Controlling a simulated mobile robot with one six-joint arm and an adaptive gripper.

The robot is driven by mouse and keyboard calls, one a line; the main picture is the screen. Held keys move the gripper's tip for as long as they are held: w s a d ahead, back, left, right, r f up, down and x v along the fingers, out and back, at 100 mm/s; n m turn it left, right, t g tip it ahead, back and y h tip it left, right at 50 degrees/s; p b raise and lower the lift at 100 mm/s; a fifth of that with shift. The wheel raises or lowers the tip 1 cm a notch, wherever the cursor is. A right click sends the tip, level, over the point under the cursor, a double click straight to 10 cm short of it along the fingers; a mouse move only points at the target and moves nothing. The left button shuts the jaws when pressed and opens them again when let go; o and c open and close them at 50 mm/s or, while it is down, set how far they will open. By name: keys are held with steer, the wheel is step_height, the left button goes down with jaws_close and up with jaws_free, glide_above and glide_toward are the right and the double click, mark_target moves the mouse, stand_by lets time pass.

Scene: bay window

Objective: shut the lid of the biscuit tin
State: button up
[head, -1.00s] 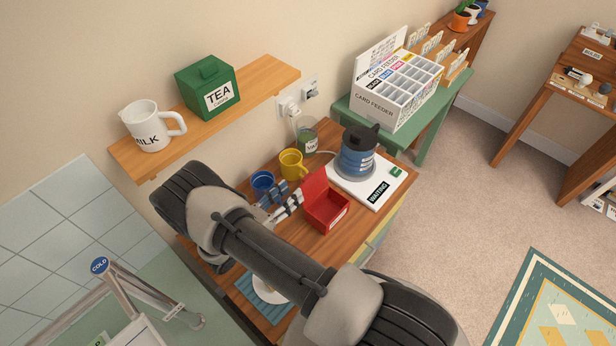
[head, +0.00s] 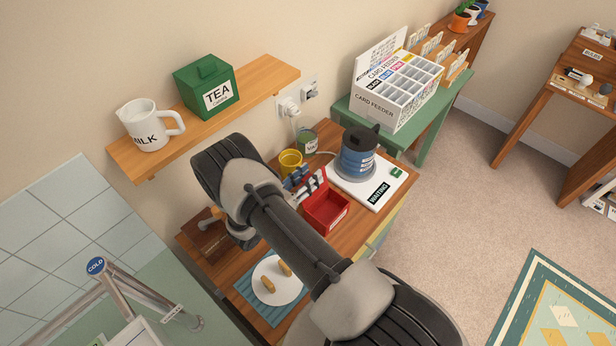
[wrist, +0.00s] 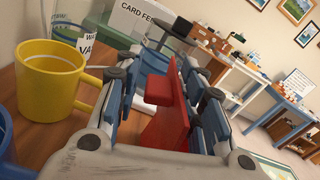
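The biscuit tin (head: 329,216) is a red open box on the wooden counter, its lid (head: 322,172) standing up at its back left side. My gripper (head: 306,181) is at the lid and covers much of it in the head view. In the wrist view the red lid (wrist: 166,112) stands between the two fingers of my gripper (wrist: 163,92), which are spread apart. I cannot tell whether either finger touches the lid.
A yellow mug (wrist: 48,92) is close left of my gripper in the wrist view. A kettle (head: 357,155) stands on a white board (head: 395,178) right of the tin. A plate with two biscuits (head: 277,293) is in front. A shelf (head: 260,90) hangs behind.

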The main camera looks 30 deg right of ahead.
jaws_close()
stand_by(0.3)
